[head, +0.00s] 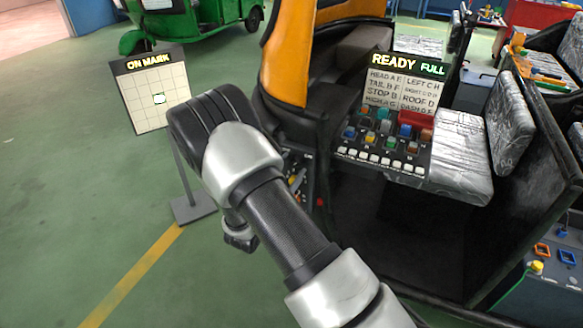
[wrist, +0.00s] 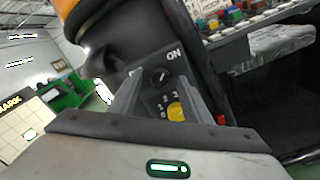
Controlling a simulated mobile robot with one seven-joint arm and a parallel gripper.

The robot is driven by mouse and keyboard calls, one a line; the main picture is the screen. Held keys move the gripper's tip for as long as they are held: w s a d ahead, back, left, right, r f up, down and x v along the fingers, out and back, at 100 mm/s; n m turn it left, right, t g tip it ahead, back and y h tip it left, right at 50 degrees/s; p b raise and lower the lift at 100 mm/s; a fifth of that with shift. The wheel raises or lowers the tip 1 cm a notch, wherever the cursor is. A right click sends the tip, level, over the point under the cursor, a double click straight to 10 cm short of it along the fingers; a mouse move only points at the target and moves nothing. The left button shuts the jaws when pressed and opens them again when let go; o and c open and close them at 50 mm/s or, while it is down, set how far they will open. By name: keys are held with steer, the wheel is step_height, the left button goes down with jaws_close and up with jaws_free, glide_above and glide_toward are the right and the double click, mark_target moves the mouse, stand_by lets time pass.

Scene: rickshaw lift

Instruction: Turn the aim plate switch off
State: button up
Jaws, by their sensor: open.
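The aim plate (head: 152,90) stands at the left in the head view, a pale gridded board with a lit green mark and an "ON MARK" sign above it. A dark switch panel (wrist: 152,100) shows in the wrist view, with the word "ON", a black rotary knob (wrist: 159,77) and a yellow knob (wrist: 177,112) by the numbers 1, 2, 3. I cannot read which knob bears the aim plate's label. My gripper (wrist: 158,82) is open, its grey fingers on either side of the black knob; contact cannot be told. In the head view my arm hides the fingertips.
The rickshaw cab (head: 292,60) with its orange frame stands close behind the panel. A button console (head: 385,150) under a "READY FULL" sign sits to the right. A green vehicle (head: 190,20) stands at the back left. The floor at left is clear.

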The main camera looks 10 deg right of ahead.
steer(key=shift+w+d, duration=0.25)
steer(key=shift+w, duration=0.1)
steer(key=shift+c, duration=0.6)
steer(key=c, duration=0.9)
steer(key=shift+c, duration=0.2)
